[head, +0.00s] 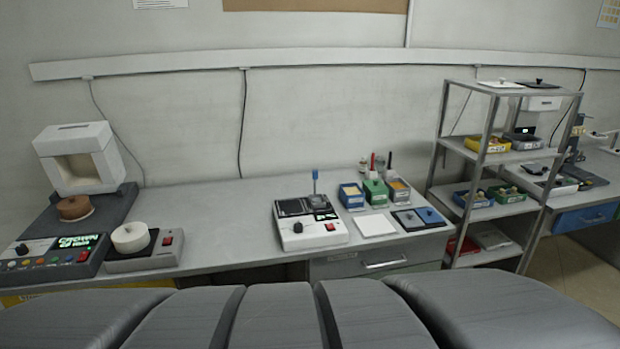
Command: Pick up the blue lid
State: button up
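A small flat blue piece with a knob-like spot, which looks like the blue lid (430,216), lies on the right end of the grey workbench (225,225), near its front edge. A dark grey flat piece (408,220) lies against its left side, and a white flat square (375,226) lies further left. At this size I cannot tell whether the blue piece rests on something. My gripper is not in view.
Blue, green and grey bins (375,194) stand behind the flat pieces. A white device (312,230) with a blue-topped stick stands left. A metal rack (487,150) with a white lid (500,84) and black lid (540,84) on top stands right. The bench middle is clear.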

aim_at(428, 215)
jog(key=i+l+u, duration=0.15)
jog(key=i+l, duration=1.25)
jog(key=i+j, duration=0.05)
jog(key=i, duration=0.05)
